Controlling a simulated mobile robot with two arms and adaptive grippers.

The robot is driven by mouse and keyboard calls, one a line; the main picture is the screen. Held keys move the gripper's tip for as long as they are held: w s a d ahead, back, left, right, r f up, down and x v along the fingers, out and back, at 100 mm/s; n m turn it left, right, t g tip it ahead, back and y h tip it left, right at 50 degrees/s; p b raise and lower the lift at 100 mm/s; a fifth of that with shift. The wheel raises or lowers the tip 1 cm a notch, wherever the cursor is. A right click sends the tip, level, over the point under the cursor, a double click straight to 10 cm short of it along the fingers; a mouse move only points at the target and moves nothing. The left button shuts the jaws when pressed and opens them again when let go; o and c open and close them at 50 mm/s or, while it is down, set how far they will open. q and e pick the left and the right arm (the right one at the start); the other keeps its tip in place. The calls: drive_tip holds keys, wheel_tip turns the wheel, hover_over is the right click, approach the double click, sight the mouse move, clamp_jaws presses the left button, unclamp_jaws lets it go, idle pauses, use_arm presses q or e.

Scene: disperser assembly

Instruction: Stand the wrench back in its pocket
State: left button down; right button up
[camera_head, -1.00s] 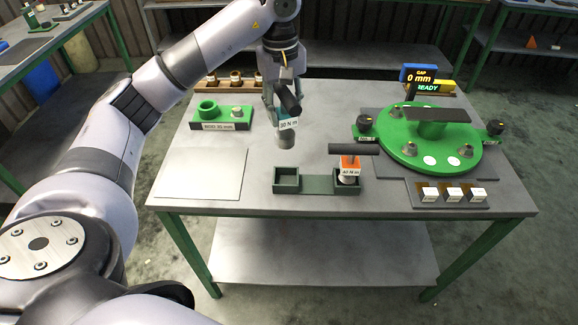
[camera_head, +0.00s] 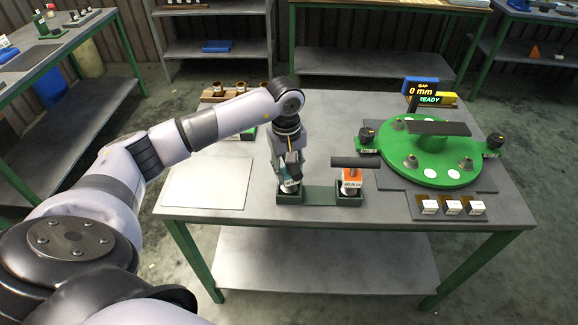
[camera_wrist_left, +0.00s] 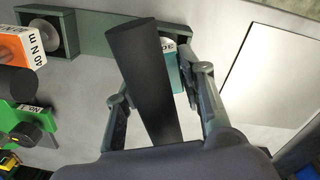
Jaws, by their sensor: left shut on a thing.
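My left gripper (camera_head: 286,172) is shut on the teal wrench (camera_head: 290,187), which has a white label and a black handle. The wrench is roughly upright at the left pocket of the dark green rack (camera_head: 320,194). Its lower end shows at the pocket, but the gripper hides much of it, and I cannot tell whether it is fully seated. In the left wrist view the black handle (camera_wrist_left: 142,75) lies between my fingers, with the teal body behind it. The orange 40 N m wrench (camera_head: 351,178) stands in the right pocket. My right gripper is not in view.
A grey sheet (camera_head: 208,182) lies left of the rack, with free room on it. The green round fixture (camera_head: 430,155) with several knobs stands to the right. Small white-topped blocks (camera_head: 452,208) lie near the front right. A brown rack (camera_head: 215,96) stands at the back left.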

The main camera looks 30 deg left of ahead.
use_arm(q)
drive_tip(key=shift+w, duration=0.1)
drive_tip(key=c, duration=1.5)
unclamp_jaws()
drive_tip(key=shift+f, duration=0.1)
drive_tip(key=o, duration=0.4)
drive_tip(key=shift+o, duration=0.2)
drive_tip(key=shift+r, duration=0.35)
drive_tip(key=shift+r+b, duration=0.3)
drive_tip(key=r+b, duration=0.1)
drive_tip(key=r, duration=0.5)
drive_tip(key=r+b, duration=0.1)
drive_tip(key=r, duration=0.2)
drive_tip(key=shift+s+a+r+b, duration=0.1)
drive_tip(key=shift+s+r+b, duration=0.15)
drive_tip(key=shift+r+b, duration=0.1)
drive_tip(key=shift+r, duration=0.7)
